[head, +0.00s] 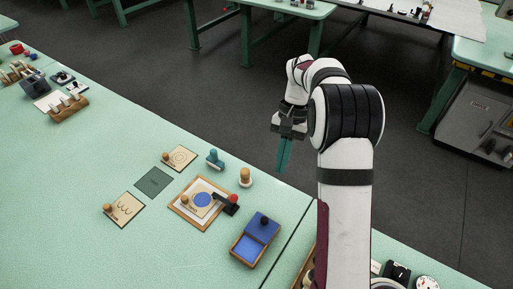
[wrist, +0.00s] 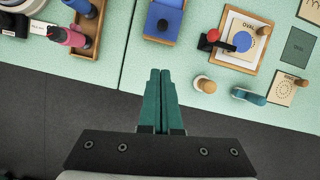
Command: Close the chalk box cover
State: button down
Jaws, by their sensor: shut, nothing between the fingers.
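The chalk box (head: 237,253) is a wooden-rimmed box on the green table in the head view, right of the board with the blue oval. Its near part shows a lighter blue surface, and a darker blue panel, which looks like the cover (head: 275,231), lies at its far end with a dark round knob. In the wrist view the box (wrist: 150,36) is at the top centre, partly cut off, with the knob toward me. My gripper (head: 283,168) has green fingers pressed together, empty, apart from the box. Its fingertips (wrist: 160,72) point toward the box in the wrist view.
The framed board (head: 181,208) with a blue oval and a red-knobbed black piece (head: 227,202) is beside the box. A wooden-topped stamp (head: 245,177) and teal stamp (head: 214,158) stand near the table edge.

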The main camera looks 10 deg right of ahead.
aim_at(254, 234)
jog(key=x, duration=0.7)
jog(key=w+x, duration=0.1)
jog(key=x, duration=0.2)
jog(key=shift+s+d+f, duration=0.1)
jog(key=shift+d+f, duration=0.25)
jog(key=shift+d, duration=0.05)
jog(key=s+a, duration=0.2)
jog(key=shift+s+f, duration=0.3)
jog(key=shift+f, duration=0.05)
jog(key=shift+s+a, duration=0.25)
jog(key=shift+s, duration=0.1)
jog(key=s+a, duration=0.5)
jog(key=shift+s+a, duration=0.1)
